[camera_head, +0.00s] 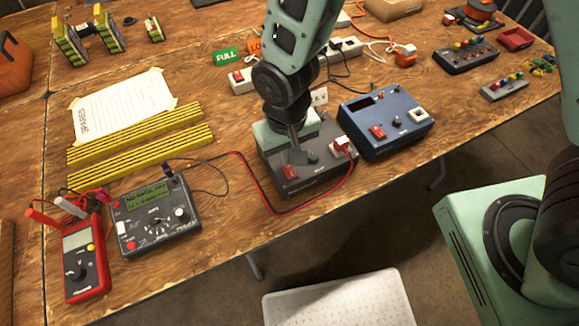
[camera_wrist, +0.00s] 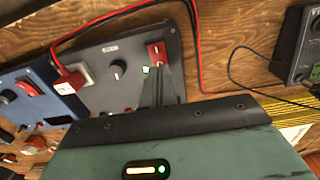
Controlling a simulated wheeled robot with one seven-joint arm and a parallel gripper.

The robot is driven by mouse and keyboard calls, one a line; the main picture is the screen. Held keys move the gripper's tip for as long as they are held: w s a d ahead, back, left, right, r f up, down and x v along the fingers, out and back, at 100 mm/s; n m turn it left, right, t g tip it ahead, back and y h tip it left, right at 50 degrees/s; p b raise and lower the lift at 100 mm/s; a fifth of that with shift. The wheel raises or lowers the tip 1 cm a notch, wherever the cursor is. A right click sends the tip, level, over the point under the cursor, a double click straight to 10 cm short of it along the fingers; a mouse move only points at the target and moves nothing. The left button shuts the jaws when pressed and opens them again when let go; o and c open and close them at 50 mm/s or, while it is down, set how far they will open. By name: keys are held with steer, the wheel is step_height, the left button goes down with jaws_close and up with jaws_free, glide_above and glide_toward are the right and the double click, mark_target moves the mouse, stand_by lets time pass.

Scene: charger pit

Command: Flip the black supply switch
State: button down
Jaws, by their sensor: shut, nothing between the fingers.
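The black supply (camera_head: 318,180) is a dark grey box on the bench under my arm. Its red rocker switch (camera_head: 290,172) is near the left front corner, and the switch also shows in the wrist view (camera_wrist: 155,50). A small green light (camera_wrist: 146,70) glows beside the switch. My gripper (camera_head: 298,157) is shut and empty, pointing down over the supply's left part. In the wrist view, the fingertips (camera_wrist: 160,72) are right at the switch's lower edge; whether they touch it I cannot tell. The gripper hides part of the supply's back.
A blue supply (camera_head: 400,137) with its own red switch (camera_head: 377,132) stands close on the right. A red plug (camera_head: 342,144) with a looping lead sits in the black supply's right side. A tester box (camera_head: 160,222) and red multimeter (camera_head: 84,262) lie left.

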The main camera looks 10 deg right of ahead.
steer(key=shift+f+b, duration=0.6)
steer(key=shift+f, duration=0.3)
stand_by(0.8)
steer(key=shift+r+p, duration=3)
steer(key=shift+r, duration=0.55)
steer(key=s+d+r+n, duration=0.2)
steer(key=s+d+r, duration=0.2)
steer(key=r, duration=0.5)
steer(key=s+d+r+n, duration=0.2)
steer(key=s+d+r, duration=0.2)
steer(key=s+r, duration=0.3)
step_height(320, 180, up, 2)
steer(key=shift+s+n+y, duration=0.15)
steer(key=shift+n+y, duration=0.15)
